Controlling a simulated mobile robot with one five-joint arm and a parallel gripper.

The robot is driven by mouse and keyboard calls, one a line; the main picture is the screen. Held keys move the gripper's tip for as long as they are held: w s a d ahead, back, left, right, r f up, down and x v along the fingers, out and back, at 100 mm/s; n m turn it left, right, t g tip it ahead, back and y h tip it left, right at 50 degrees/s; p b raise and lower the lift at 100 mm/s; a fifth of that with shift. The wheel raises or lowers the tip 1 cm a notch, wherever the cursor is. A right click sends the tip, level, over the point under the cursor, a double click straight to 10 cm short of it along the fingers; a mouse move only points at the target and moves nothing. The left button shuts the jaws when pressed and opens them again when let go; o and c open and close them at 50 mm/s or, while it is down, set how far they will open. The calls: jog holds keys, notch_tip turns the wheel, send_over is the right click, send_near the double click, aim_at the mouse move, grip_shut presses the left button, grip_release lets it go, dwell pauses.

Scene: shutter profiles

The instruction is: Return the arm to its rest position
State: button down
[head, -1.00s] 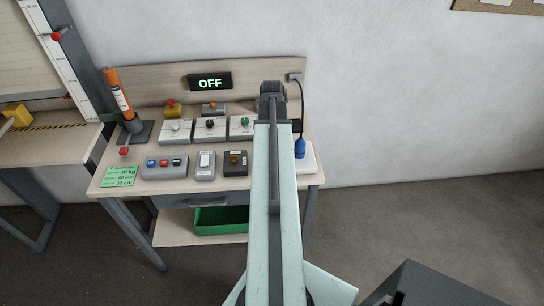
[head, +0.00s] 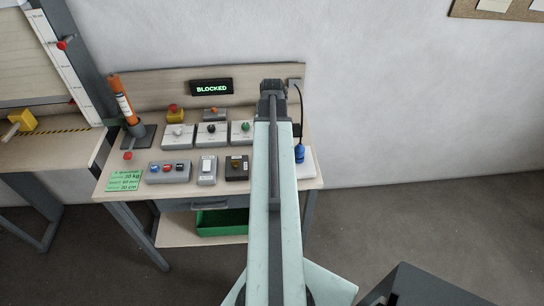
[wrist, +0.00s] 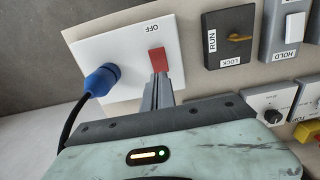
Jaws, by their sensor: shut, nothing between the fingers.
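My arm (head: 274,200) reaches forward over the right part of the workbench (head: 128,188). In the head view my gripper is hidden behind it. In the wrist view my gripper (wrist: 161,82) is shut and empty, its fingertips at the red rocker switch (wrist: 157,60) on a white panel (wrist: 112,48) marked OFF. I cannot tell whether they touch it. A blue plug (wrist: 100,80) with a dark cable sits in the same panel. The display (head: 211,87) at the back of the bench reads BLOCKED.
A RUN/LOCK rotary switch (wrist: 229,38) and a HOLD switch (wrist: 287,30) lie beside the panel. A green bin (head: 221,223) is underneath.

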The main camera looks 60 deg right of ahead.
notch_tip(320, 180, up, 2)
jog(key=shift+r+p, duration=0.15)
jog(key=shift+p, duration=0.65)
jog(key=w+a+n, duration=0.2)
jog(key=w+a, duration=0.4)
jog(key=a, duration=0.1)
jog(key=w+a+f+n+b, duration=0.1)
jog(key=w+a+n, duration=0.1)
jog(key=w+a, duration=0.5)
jog(key=w+a+f+n+b, duration=0.1)
jog(key=w+a, duration=0.5)
jog(key=a, duration=0.2)
jog(key=shift+w+a+n, duration=0.1)
jog(key=shift+w+n, duration=0.2)
jog(key=shift+n, duration=0.1)
jog(key=w+a+f+n+b, duration=0.1)
jog(key=a+n, duration=0.4)
jog(key=a, duration=2.3)
jog(key=shift+w+a+f, duration=0.15)
jog(key=shift+w, duration=0.45)
